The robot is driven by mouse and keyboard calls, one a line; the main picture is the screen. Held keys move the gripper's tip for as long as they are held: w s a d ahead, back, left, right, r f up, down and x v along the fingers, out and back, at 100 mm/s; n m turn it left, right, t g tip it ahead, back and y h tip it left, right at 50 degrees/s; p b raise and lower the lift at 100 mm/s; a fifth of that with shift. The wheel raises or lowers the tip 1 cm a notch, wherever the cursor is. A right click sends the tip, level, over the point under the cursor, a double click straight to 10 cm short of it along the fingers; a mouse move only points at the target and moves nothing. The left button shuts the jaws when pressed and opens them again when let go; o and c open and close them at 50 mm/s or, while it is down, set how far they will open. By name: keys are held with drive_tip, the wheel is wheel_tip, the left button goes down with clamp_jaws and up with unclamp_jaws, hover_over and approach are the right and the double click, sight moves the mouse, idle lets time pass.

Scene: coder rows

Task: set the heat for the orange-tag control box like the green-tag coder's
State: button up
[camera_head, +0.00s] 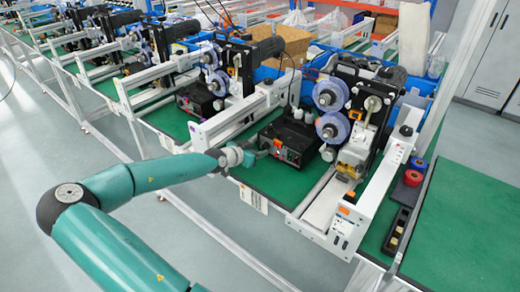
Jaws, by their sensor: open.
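A black control box (292,146) with small red and pale controls on its front stands on the green bench of the nearest coder. An orange tag (343,210) is on the white end frame of that coder. My gripper (264,148) is open and empty at the left of the box's front, close to it; I cannot tell if it touches. It partly covers that end of the front. A second black control box (203,105) stands at the coder to the left. I cannot make out a green tag or any dial setting.
White rails (238,119) stand on both sides of the nearest box. Blue-white reels (331,110) rise behind it. Red and blue rolls (413,177) and a black tray (396,230) lie right. Grey floor (115,235) is open in front of the benches.

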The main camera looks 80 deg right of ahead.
sight(265, 147)
drive_tip(key=shift+x, duration=1.3)
drive_tip(key=c, duration=1)
